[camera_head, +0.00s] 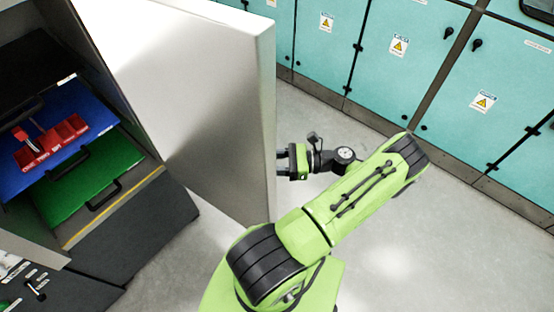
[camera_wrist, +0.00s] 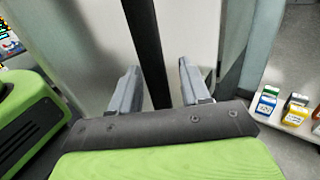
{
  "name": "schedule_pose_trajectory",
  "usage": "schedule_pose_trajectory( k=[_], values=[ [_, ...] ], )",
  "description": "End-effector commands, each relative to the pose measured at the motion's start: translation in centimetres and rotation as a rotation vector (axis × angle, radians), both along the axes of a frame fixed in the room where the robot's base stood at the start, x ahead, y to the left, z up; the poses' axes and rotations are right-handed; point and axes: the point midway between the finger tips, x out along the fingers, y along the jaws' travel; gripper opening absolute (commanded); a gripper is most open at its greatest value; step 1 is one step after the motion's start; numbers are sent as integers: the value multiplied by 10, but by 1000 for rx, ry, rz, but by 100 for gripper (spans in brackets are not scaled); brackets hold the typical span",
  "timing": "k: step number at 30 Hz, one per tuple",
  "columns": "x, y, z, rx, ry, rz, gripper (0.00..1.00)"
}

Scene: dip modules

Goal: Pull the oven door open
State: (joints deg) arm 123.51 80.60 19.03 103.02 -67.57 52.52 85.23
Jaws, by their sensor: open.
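The oven door (camera_head: 190,95) is a large pale grey panel that stands swung wide open, with the oven's inside showing to its left. My gripper (camera_head: 280,161) is at the door's outer side, close to its right edge. In the wrist view, the two grey fingers of my gripper (camera_wrist: 158,70) are open, with a dark upright bar, the door handle (camera_wrist: 147,40), running between them. There is a gap between the bar and the fingers, more on the right. The handle is hidden behind the door in the head view.
Inside the oven are a blue tray (camera_head: 85,112) bearing a red holder (camera_head: 50,143), and a green tray (camera_head: 110,163). Teal cabinets (camera_head: 420,70) line the back. Grey floor (camera_head: 420,230) is clear at right. Small coloured boxes (camera_wrist: 293,113) lie at right in the wrist view.

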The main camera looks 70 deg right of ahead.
Motion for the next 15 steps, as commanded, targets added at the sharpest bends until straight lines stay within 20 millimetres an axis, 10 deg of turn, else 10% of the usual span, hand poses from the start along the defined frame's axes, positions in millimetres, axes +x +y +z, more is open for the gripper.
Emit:
schedule_pose_trajectory(
  k=[15],
  values=[
    [-84,-38,-3,-5,-8,-4,46]
  ],
)
